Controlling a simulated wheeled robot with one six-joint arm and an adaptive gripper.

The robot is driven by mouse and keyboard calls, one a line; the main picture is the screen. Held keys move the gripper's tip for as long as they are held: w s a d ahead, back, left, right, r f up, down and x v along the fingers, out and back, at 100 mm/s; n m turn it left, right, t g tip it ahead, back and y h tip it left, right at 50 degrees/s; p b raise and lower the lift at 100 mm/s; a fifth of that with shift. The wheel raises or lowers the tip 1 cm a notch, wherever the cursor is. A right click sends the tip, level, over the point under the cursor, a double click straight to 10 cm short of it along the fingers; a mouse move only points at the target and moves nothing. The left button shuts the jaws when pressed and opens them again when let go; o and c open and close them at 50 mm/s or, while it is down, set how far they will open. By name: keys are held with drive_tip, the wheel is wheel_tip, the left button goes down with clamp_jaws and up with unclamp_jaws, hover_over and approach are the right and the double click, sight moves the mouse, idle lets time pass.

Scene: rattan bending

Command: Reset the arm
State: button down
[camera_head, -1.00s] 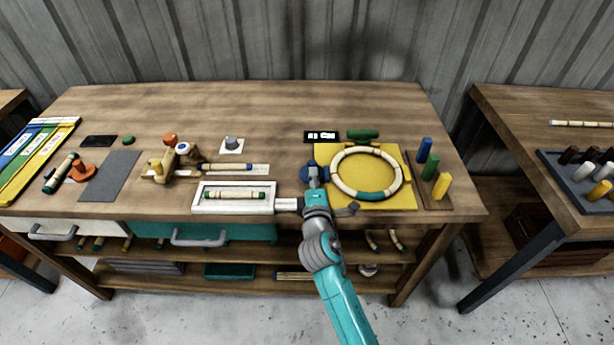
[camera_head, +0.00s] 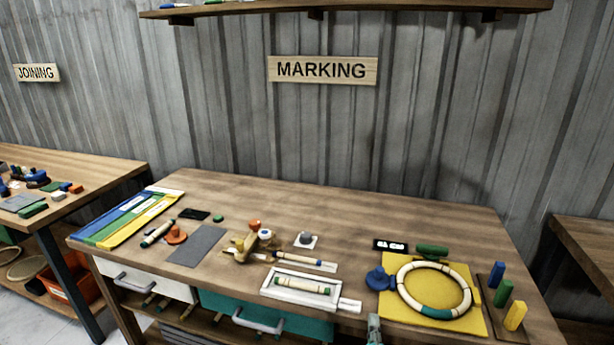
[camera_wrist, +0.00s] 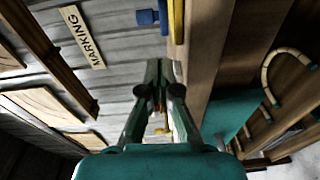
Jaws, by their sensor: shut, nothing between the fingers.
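My gripper (camera_wrist: 163,72) is shut and empty in the wrist view, its two dark fingers meeting at the tips. It points along the bench's front edge, with a blue piece (camera_wrist: 147,17) and a yellow edge beyond the tips.
The wooden bench (camera_head: 345,220) holds a yellow board (camera_head: 395,268) with a cream ring (camera_head: 401,284), a blue knob (camera_head: 377,278), a white tray (camera_head: 268,292) and several coloured pegs. A MARKING sign (camera_head: 322,70) hangs behind. Drawers are below.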

drive_tip(key=s+f+m+g+y, duration=0.1)
drive_tip(key=s+f+m+y, duration=0.3)
drive_tip(key=s, duration=0.8)
drive_tip(key=s+f+m+g, duration=0.1)
drive_tip(key=s+f, duration=0.5)
drive_tip(key=s, duration=0.7)
drive_tip(key=s+r+m, duration=0.5)
drive_tip(key=s, duration=0.6)
drive_tip(key=s+r+m, duration=0.4)
drive_tip(key=s+m, duration=0.1)
drive_tip(key=s, duration=0.7)
drive_tip(key=shift+s+r+g, duration=0.3)
drive_tip(key=shift+r, duration=0.05)
